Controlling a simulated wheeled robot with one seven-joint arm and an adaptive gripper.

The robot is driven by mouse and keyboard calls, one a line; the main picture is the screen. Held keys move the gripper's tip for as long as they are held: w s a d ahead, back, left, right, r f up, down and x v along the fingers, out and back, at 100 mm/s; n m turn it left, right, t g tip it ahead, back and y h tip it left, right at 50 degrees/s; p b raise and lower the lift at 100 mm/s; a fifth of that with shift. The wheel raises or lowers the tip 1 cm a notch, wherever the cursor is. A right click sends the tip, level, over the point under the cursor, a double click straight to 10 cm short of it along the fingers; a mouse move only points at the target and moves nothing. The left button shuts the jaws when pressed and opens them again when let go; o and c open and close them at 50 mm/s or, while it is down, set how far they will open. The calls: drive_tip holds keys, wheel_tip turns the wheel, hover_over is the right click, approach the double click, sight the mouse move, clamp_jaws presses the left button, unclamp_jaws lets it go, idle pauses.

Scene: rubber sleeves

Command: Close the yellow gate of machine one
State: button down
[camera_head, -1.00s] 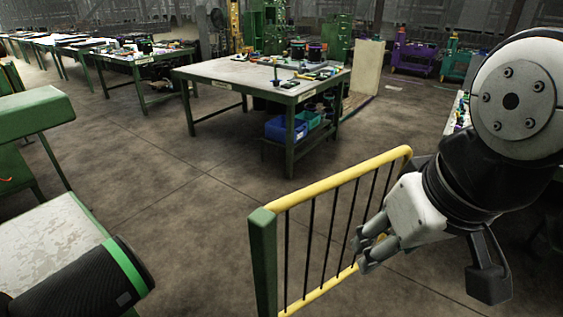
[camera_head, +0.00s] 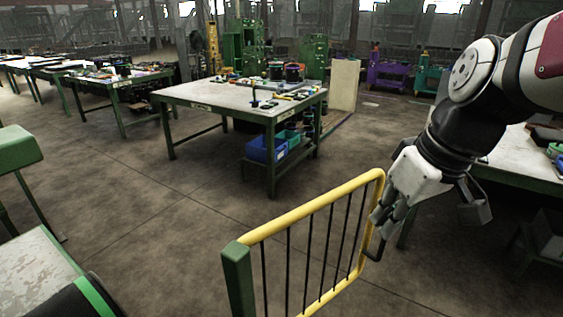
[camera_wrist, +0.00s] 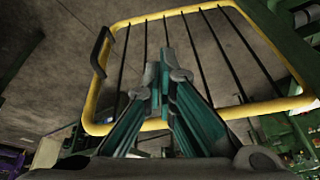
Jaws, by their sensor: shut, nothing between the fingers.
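The yellow gate (camera_head: 310,207) has a yellow tube frame with thin black upright bars. Its left end meets a green post (camera_head: 238,278), and its free end points away to the right. A black handle (camera_head: 376,250) sits on the free end; the handle also shows in the wrist view (camera_wrist: 101,52). My gripper (camera_head: 382,218) is shut and empty, close beside the upright at the free end. In the wrist view my closed fingertips (camera_wrist: 165,68) overlap the gate's bars, with the yellow frame (camera_wrist: 91,108) around them. I cannot tell whether they touch the gate.
A green-legged worktable (camera_head: 225,98) with blue bins (camera_head: 262,149) below stands beyond the gate. Another table (camera_head: 515,160) is at the right, behind my arm. A green frame and worn light surface (camera_head: 30,275) are at the lower left. The floor between is clear.

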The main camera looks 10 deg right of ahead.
drive_tip(key=w+d+f+n+p, duration=0.1)
drive_tip(key=w+d+f, duration=0.15)
drive_tip(key=d, duration=0.55)
drive_tip(key=w+d+f+n+p, duration=0.1)
drive_tip(key=w+d, duration=0.2)
drive_tip(key=d, duration=0.4)
drive_tip(key=w+a+f, duration=0.3)
drive_tip(key=w+f, duration=0.3)
drive_tip(key=f, duration=0.2)
drive_tip(key=shift+w+f, duration=0.35)
drive_tip(key=shift+f, duration=0.05)
drive_tip(key=shift+w+n, duration=0.1)
drive_tip(key=shift+n, duration=0.2)
